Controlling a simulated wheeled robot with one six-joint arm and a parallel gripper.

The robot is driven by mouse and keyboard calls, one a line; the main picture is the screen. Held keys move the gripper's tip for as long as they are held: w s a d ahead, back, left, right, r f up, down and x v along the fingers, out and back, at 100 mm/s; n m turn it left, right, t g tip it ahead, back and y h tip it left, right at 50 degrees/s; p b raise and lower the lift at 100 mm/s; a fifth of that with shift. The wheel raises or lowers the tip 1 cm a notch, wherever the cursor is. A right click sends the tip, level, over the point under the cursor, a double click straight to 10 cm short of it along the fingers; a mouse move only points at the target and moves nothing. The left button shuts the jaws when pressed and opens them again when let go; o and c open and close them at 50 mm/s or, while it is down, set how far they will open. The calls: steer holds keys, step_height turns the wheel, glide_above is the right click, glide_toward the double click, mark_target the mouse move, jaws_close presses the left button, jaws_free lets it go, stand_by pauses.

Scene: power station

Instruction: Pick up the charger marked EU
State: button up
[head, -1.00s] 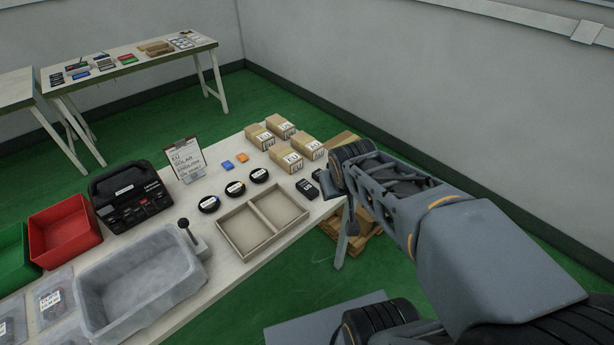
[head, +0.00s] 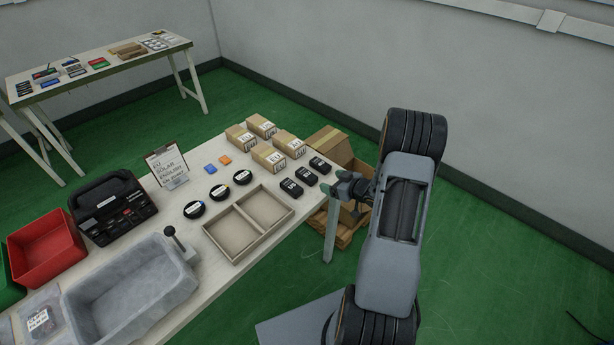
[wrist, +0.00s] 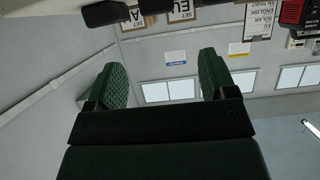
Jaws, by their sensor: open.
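Three black chargers with white marks stand in a row near the table's right edge in the head view: a front one (head: 291,187), a middle one (head: 306,176) and a back one (head: 319,165). The front mark looks like US; I cannot tell which charger is marked EU. My gripper (head: 345,188) is beside the right edge of the table, to the right of the chargers and apart from them. In the wrist view my gripper (wrist: 162,82) has its two green-padded fingers apart with nothing between them. Dark blocks, apparently chargers (wrist: 101,13), show at the top there.
Several labelled cardboard boxes (head: 268,157) stand behind the chargers. A two-part tray (head: 233,259), black round coils (head: 219,192), a clipboard (head: 167,166) and a grey basin (head: 130,291) share the table (head: 215,284). An open carton (head: 330,147) on a pallet stands beyond the right edge.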

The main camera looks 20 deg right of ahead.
mark_target(306, 174)
steer(key=p+x, duration=0.2)
steer(key=x, duration=1)
steer(key=shift+c, duration=0.3)
steer(key=c, duration=1.1)
